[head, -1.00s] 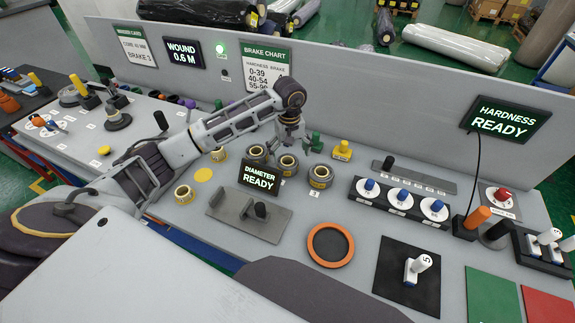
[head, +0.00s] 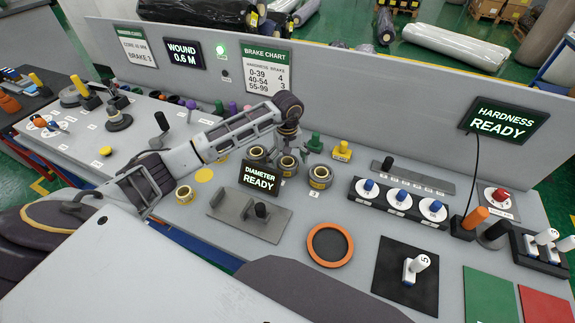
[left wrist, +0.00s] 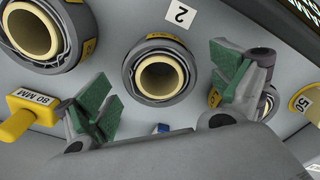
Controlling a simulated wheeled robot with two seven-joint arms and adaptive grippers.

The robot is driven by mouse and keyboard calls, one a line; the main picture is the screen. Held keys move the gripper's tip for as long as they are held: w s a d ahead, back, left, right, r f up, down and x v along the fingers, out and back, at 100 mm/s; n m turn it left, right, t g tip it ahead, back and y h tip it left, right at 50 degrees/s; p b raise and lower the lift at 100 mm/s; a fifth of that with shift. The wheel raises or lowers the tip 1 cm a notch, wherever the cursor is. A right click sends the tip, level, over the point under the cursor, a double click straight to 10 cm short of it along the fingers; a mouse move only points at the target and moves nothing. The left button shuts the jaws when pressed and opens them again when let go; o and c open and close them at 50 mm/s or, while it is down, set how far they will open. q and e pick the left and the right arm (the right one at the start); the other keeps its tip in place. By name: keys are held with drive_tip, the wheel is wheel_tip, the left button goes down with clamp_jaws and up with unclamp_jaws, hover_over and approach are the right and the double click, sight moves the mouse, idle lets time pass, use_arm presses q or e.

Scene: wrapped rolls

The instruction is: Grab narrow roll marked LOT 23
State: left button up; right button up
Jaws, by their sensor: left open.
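Three wrapped rolls with pale cores stand in a row on the bench: a back-left roll (head: 257,155), a middle roll (head: 288,165) and a front-right roll (head: 320,176). I cannot read LOT 23 on any of them. My left gripper (head: 301,146) is over the row, near the middle roll. In the left wrist view, its green-padded fingers (left wrist: 165,95) are spread and empty. A roll (left wrist: 160,75) beside the tag 2 lies in the gap between them as seen. A larger roll (left wrist: 45,35) is at left, and another roll (left wrist: 268,103) is partly hidden by the right finger.
Yellow pieces marked 80 MM (left wrist: 28,118) and 50 (left wrist: 304,103) flank the fingers. The DIAMETER READY display (head: 259,179) stands in front of the rolls. An orange ring (head: 330,245) lies nearer me. The sloped back panel (head: 350,85) rises behind.

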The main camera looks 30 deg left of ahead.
use_arm(q)
drive_tip(key=shift+f, duration=1)
use_arm(e)
drive_tip(key=shift+s+a+r, duration=0.1)
drive_tip(key=shift+s+a, duration=0.4)
drive_tip(key=shift+s, duration=0.3)
drive_tip(key=shift+w, duration=0.15)
use_arm(q)
drive_tip(key=shift+c, duration=1.1)
drive_tip(key=c, duration=1.1)
use_arm(e)
drive_tip(key=shift+w, duration=0.25)
use_arm(q)
drive_tip(key=shift+o, duration=0.2)
